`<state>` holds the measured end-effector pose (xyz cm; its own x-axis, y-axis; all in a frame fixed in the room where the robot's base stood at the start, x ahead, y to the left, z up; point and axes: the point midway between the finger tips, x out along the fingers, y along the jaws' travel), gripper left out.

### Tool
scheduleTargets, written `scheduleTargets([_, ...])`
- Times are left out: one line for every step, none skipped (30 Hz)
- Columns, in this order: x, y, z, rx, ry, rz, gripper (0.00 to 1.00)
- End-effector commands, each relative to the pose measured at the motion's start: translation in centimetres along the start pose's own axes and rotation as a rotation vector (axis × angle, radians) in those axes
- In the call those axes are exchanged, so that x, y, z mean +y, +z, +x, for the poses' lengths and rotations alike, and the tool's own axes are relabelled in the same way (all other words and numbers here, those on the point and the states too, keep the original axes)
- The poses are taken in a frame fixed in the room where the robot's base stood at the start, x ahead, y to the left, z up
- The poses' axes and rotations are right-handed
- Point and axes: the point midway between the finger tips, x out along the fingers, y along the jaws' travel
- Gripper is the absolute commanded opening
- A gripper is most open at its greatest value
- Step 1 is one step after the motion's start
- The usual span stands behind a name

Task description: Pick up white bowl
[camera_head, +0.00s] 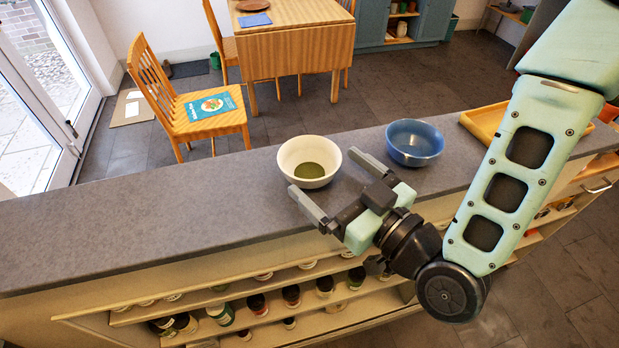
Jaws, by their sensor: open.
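The white bowl (296,154) stands upright on the grey counter, with something green in its bottom. My gripper (337,182) is open and empty, at the front right of the bowl. One finger points at the bowl's front edge and the other lies to its right. The bowl is not clearly between the fingers, and I cannot tell whether the left finger touches it. My arm comes in from the right.
A blue bowl (414,142) stands on the counter (150,217) right of the white bowl, close to my right finger. A yellow tray (487,119) lies farther right, partly behind my arm. Shelves with jars are below. The counter's left part is clear.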

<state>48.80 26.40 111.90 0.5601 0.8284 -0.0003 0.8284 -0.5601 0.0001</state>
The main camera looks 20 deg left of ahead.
Motion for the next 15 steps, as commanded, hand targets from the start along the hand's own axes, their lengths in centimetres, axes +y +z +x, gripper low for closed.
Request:
scheduleTargets([0.0,0.1,0.1,0.001,0.000,0.000,1.00])
scheduleTargets([0.0,0.0,0.1,0.001,0.000,0.000,1.00])
scheduleTargets([0.0,0.1,0.3,0.002,0.000,0.000,1.00])
scheduleTargets([0.0,0.1,0.4,0.003,0.000,-0.001,1.00])
scheduleTargets([0.0,0.1,0.6,0.004,0.000,-0.001,1.00])
scheduleTargets([-0.1,0.1,0.9,0.005,0.001,-0.001,1.00])
scheduleTargets([-0.1,0.1,1.1,0.005,0.001,-0.001,1.00])
scheduleTargets([-0.2,0.1,1.4,0.006,0.000,-0.001,1.00])
scheduleTargets([-0.2,0.1,1.6,0.004,0.000,-0.001,1.00])
scheduleTargets([-0.4,-0.7,2.1,0.002,0.000,0.001,1.00])
scheduleTargets([-0.4,-1.0,2.5,0.001,0.001,0.002,1.00])
scheduleTargets([-0.5,-1.1,3.1,0.000,0.001,0.002,1.00])
scheduleTargets([-0.6,-1.0,3.5,0.000,0.001,0.002,1.00])
scheduleTargets([-0.5,-0.9,3.8,0.000,0.001,0.001,1.00])
scheduleTargets([-0.5,-0.9,4.3,0.001,0.001,0.001,1.00])
